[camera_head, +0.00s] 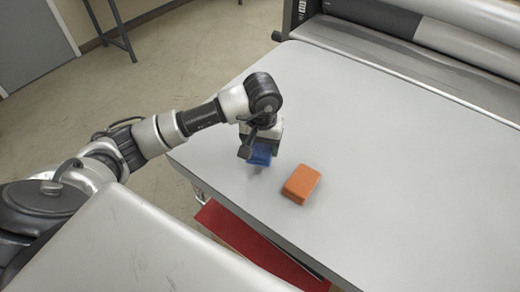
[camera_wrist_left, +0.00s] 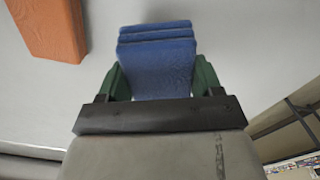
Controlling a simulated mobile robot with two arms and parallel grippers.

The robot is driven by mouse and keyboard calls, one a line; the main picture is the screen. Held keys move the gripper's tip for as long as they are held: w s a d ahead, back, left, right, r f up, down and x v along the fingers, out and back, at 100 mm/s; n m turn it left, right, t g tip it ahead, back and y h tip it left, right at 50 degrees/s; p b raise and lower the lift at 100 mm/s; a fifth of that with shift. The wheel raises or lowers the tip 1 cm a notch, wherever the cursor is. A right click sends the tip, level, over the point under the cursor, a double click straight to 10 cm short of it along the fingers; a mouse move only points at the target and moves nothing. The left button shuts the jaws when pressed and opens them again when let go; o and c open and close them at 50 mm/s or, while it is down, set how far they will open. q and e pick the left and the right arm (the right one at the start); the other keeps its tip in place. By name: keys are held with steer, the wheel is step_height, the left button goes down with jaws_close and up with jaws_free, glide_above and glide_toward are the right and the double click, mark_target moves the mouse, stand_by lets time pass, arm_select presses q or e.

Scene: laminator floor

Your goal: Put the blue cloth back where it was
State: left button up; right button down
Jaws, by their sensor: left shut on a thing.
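The blue cloth (camera_wrist_left: 158,62) is a folded stack of layers between the green fingers of my left gripper (camera_wrist_left: 160,82) in the left wrist view. In the head view the left gripper (camera_head: 261,146) points down over the table near its left edge, shut on the blue cloth (camera_head: 261,157). The cloth's lower edge is close to the grey table top (camera_head: 400,170); I cannot tell whether it touches. My right gripper is not in view.
An orange folded block (camera_head: 301,184), perhaps a cloth, lies on the table just right of the blue cloth; it also shows in the left wrist view (camera_wrist_left: 52,28). A red panel (camera_head: 245,240) is below the table's front edge. A roller machine (camera_head: 400,45) stands behind. The table's right side is clear.

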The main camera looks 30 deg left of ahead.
mark_target(261, 155)
arm_select(q)
step_height(261, 155, down, 4)
steer(key=shift+a+r+p, duration=0.15)
steer(key=shift+p, duration=0.6)
steer(key=shift+f, duration=0.25)
steer(key=shift+f, duration=0.2)
steer(key=o, duration=0.9)
steer(key=shift+r, duration=0.1)
